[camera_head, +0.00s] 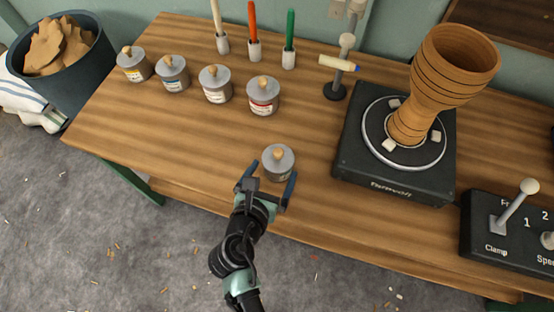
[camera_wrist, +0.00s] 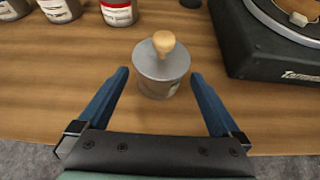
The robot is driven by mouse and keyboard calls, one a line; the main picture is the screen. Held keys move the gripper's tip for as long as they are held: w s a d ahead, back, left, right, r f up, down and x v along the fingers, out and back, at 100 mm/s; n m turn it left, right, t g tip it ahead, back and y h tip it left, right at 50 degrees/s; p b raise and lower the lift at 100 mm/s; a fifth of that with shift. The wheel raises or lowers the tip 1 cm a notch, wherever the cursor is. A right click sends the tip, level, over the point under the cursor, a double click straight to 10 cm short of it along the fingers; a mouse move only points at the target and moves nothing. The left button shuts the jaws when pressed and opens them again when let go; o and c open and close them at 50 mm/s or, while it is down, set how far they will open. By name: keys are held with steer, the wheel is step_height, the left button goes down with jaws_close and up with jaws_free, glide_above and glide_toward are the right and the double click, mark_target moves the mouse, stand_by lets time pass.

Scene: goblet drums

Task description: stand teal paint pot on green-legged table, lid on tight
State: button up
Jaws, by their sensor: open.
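A grey paint pot (camera_head: 278,164) stands upright near the front edge of the green-legged table (camera_head: 190,130), its grey lid with a wooden knob on top. Its label is mostly turned away, so its paint colour is hard to tell. In the wrist view the pot (camera_wrist: 160,80) stands between and slightly beyond the fingers. My gripper (camera_head: 270,175) is open, its blue fingers to either side of the pot's near part, not closed on it. The lid looks seated level; how tight it is cannot be seen.
Several similar lidded pots (camera_head: 215,84) stand in a row behind. A black turntable (camera_head: 395,185) bearing a wooden goblet drum (camera_head: 440,75) is close on the right, with a control box (camera_head: 510,235) beyond. Coloured tools in holders (camera_head: 289,55) stand at the back. Left of the pot is clear.

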steer(key=p+v, duration=0.1)
steer(key=v, duration=0.6)
steer(key=w+a+r+m+t+y, duration=0.15)
steer(key=w+r+m, duration=0.4)
steer(key=r, duration=0.55)
steer(key=w+r+m+t, duration=0.35)
steer(key=r+m, duration=0.35)
steer(key=r, duration=0.4)
steer(key=w+a+r+m+t+y, duration=0.1)
steer(key=w+r+m+t, duration=0.1)
steer(key=w+r+m, duration=0.65)
steer(key=s+d+r+m+t, duration=0.2)
steer(key=s+r, duration=0.3)
steer(key=r, duration=0.5)
steer(key=s+d+r+m+t+y, duration=0.1)
steer(key=s+r+m+t, duration=0.3)
steer(key=r, duration=0.7)
steer(key=s+d+r+m+t, duration=0.2)
steer(key=s+r+m, duration=0.3)
steer(key=r, duration=0.6)
steer(key=shift+s+d+r+t, duration=0.25)
steer(key=shift+s+d+t, duration=0.15)
steer(key=shift+s, duration=0.1)
step_height(320, 180, up, 14)
steer(key=p, duration=1.4)
steer(key=shift+r, duration=0.2)
